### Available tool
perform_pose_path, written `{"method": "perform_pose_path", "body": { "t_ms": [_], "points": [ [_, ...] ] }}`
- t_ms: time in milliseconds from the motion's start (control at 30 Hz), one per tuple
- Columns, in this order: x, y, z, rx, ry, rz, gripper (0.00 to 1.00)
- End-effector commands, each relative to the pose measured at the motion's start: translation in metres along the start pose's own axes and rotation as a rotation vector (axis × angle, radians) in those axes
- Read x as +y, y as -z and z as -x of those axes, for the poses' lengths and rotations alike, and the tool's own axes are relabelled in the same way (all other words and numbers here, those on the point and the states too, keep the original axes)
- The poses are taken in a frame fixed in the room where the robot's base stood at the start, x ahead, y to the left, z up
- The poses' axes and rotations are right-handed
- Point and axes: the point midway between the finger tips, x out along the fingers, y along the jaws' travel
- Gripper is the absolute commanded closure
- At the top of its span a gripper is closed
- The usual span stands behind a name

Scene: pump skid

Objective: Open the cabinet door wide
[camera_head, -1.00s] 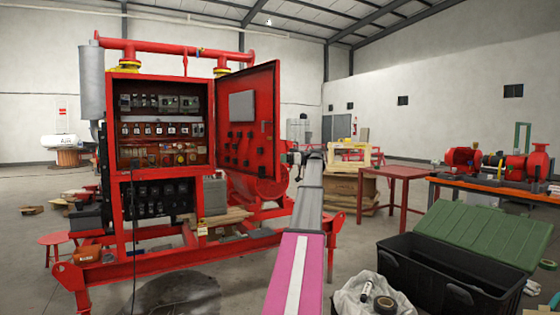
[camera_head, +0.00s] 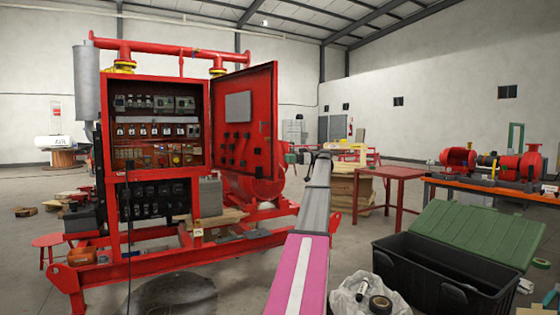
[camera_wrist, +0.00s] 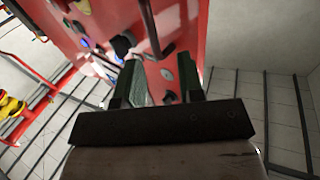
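The red control cabinet (camera_head: 104,115) stands at the left on a red skid, its breakers and switches exposed. Its red door (camera_head: 258,85) is hinged on the cabinet's right side and stands swung out to the right, its inner face with dark knobs towards the camera. My gripper (camera_head: 290,157) is at the door's free edge, small and partly hidden by my arm. In the wrist view my gripper (camera_wrist: 163,82) has its two dark green fingers apart, with the red door (camera_wrist: 155,75) and its knobs filling the space beyond them. Whether a finger touches the door is unclear.
A red table (camera_head: 390,173) stands right of my arm. A black crate (camera_head: 440,275) with a green lid (camera_head: 475,235) and a white bag (camera_head: 365,295) are at the front right. An orange bench (camera_head: 490,187) carries a red pump. Floor between door and red table looks partly clear.

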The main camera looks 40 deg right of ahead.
Motion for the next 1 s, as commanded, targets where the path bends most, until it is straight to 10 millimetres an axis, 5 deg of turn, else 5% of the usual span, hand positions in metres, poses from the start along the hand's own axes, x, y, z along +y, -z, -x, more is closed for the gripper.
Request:
{"method": "perform_pose_path", "body": {
  "t_ms": [300,1000],
  "points": [
    [0.002,-0.001,0.043,-0.003,-0.002,-0.002,0.65],
    [0.001,-0.002,0.047,-0.004,-0.001,-0.003,0.65]
  ]
}}
